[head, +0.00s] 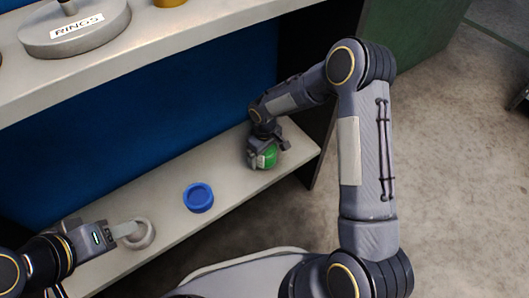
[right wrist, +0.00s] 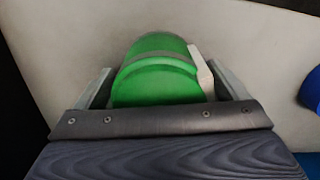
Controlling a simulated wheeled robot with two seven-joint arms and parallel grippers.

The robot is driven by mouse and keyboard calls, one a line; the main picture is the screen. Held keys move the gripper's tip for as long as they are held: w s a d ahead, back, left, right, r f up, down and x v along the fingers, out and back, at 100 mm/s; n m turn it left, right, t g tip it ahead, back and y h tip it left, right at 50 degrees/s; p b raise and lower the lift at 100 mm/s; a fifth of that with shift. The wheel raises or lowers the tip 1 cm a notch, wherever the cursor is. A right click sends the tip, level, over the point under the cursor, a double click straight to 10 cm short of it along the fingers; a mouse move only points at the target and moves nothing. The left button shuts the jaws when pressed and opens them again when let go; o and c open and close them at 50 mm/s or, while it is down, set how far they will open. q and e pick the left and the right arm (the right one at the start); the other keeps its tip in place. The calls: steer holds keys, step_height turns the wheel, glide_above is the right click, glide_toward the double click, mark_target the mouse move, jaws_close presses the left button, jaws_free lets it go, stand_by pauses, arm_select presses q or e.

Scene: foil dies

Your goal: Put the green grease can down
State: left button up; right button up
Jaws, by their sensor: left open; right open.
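The green grease can (head: 267,155) stands on the lower shelf near its right end. In the right wrist view the green can (right wrist: 155,70) sits between the fingers of my right gripper (right wrist: 160,85). The fingers are open, with a gap on the can's left and one finger close to its right side. In the head view my right gripper (head: 265,150) is over the can and hides part of it. My left gripper (head: 118,232) is open at the lower left, beside a pale round container (head: 140,234) on the shelf.
A blue round dish (head: 198,197) stands on the lower shelf (head: 165,195) between the two grippers; its edge shows in the right wrist view (right wrist: 311,90). The upper shelf (head: 180,45) overhangs behind, bearing a grey round thing labelled RINGS (head: 75,28). The shelf between dish and can is clear.

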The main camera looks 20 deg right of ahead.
step_height(320, 180, up, 12)
steer(key=p, duration=0.4)
steer(key=s+d+r+m+t+y, duration=0.2)
steer(key=s+d+r+m, duration=0.35)
steer(key=s+r, duration=0.9)
steer(key=s+r+m+t+y, duration=0.1)
steer(key=s+r+m+t, duration=0.1)
steer(key=s, duration=1.1)
steer(key=shift+r+t+y, duration=0.4)
steer(key=shift+r+t, duration=0.4)
steer(key=shift+r, duration=0.05)
steer(key=shift+d+m, duration=0.1)
steer(key=shift+m, duration=0.15)
